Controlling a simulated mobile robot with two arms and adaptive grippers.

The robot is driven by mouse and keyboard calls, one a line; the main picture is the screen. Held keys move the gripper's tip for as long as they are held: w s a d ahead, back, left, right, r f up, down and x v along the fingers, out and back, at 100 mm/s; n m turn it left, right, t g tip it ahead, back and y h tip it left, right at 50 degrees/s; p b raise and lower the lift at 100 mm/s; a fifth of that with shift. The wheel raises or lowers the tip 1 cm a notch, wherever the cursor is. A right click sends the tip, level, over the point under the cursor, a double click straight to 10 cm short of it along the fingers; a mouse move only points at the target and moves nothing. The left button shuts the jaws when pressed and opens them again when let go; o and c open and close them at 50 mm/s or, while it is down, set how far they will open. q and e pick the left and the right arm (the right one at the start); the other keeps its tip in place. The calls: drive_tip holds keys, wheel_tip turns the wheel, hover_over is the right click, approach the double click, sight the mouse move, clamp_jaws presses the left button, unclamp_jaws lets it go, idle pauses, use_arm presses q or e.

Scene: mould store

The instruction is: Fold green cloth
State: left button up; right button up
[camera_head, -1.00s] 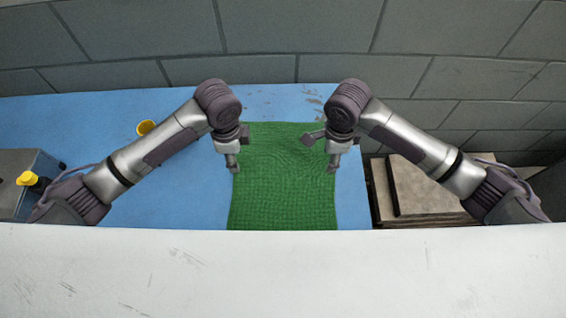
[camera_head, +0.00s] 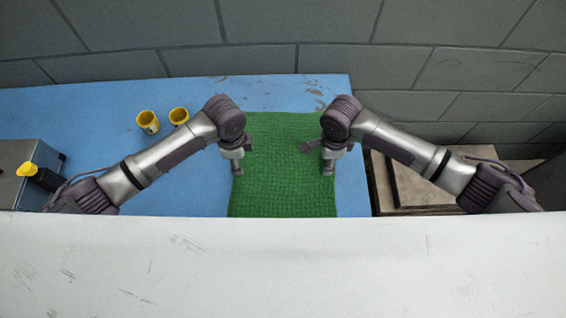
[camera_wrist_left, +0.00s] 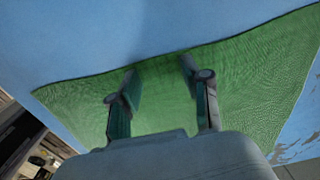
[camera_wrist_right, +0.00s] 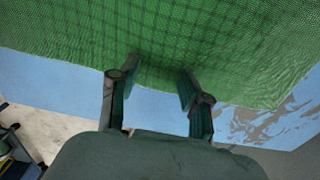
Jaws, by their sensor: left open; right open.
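The green cloth (camera_head: 284,180) lies spread flat on the blue table, its near part cut off by the white surface in front. My left gripper (camera_head: 238,170) is open over the cloth's left edge. In the left wrist view its open fingers (camera_wrist_left: 162,85) straddle the region by the cloth's edge (camera_wrist_left: 240,75), with blue table beyond. My right gripper (camera_head: 328,168) is open over the cloth's right edge. In the right wrist view its open fingers (camera_wrist_right: 160,85) are near the edge of the cloth (camera_wrist_right: 90,35). Neither gripper visibly holds the cloth; whether the fingertips touch it I cannot tell.
Two yellow cups (camera_head: 148,122) (camera_head: 179,116) stand on the blue table (camera_head: 90,115) left of my left arm. A grey box (camera_head: 25,165) with a yellow-capped item (camera_head: 28,170) is at the far left. Brown boards (camera_head: 420,190) lie right of the table. A block wall closes the back.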

use_arm(q)
drive_tip(key=shift+c, duration=0.5)
use_arm(e)
drive_tip(key=shift+c, duration=0.5)
use_arm(q)
drive_tip(key=c, duration=0.5)
use_arm(e)
drive_tip(key=c, duration=0.5)
use_arm(q)
drive_tip(key=shift+f, duration=0.1)
clamp_jaws()
use_arm(e)
drive_tip(key=shift+s+f, duration=0.1)
drive_tip(key=shift+f, duration=0.05)
clamp_jaws()
use_arm(q)
drive_tip(key=shift+s, duration=0.1)
use_arm(e)
drive_tip(key=shift+s+f, duration=0.1)
